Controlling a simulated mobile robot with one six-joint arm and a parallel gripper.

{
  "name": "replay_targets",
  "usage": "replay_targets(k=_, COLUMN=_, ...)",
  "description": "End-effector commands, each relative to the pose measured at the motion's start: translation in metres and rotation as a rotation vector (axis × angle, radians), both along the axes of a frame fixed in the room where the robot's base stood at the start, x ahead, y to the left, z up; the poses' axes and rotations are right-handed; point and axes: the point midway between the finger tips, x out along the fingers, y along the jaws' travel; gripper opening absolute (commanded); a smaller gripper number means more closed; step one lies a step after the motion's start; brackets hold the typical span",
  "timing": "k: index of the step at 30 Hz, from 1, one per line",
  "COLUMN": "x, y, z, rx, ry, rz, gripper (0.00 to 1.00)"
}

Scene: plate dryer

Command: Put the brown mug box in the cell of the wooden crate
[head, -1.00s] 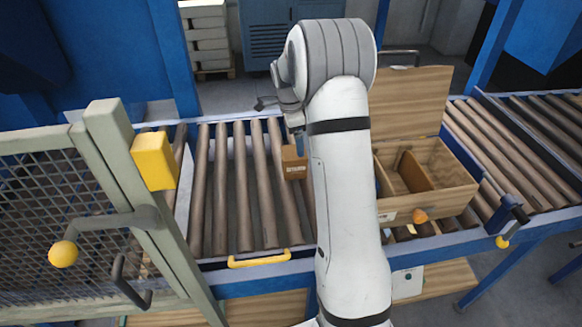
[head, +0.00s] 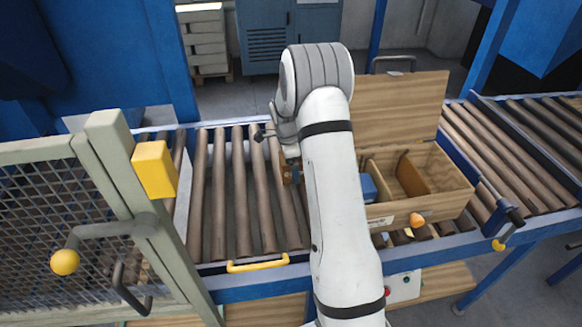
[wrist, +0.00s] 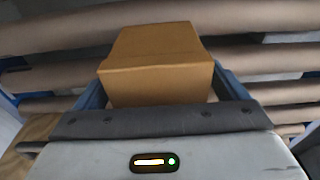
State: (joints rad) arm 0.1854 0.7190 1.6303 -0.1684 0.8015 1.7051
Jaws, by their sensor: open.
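The brown mug box (wrist: 155,55) sits between the two blue fingers of my open gripper (wrist: 160,88) in the wrist view, above the rollers. I cannot tell whether the fingers touch it.
The roller conveyor (head: 240,190) left of my arm is clear. A mesh gate (head: 60,220) with a yellow block (head: 154,169) stands at the left. The crate's upright lid (head: 402,105) rises at the back. Empty rollers (head: 500,155) run on to the right.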

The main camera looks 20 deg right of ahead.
Motion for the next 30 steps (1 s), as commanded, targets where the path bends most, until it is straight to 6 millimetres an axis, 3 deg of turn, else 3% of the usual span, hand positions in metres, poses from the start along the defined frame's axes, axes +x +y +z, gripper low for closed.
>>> replay_targets(k=23, x=0.0006, y=0.0008, z=0.0011, rx=0.0, ry=-0.002, rz=0.002, gripper=0.31)
replay_targets(k=30, x=0.0012, y=0.0009, z=0.0065, rx=-0.001, ry=-0.004, rz=0.002, gripper=0.3)
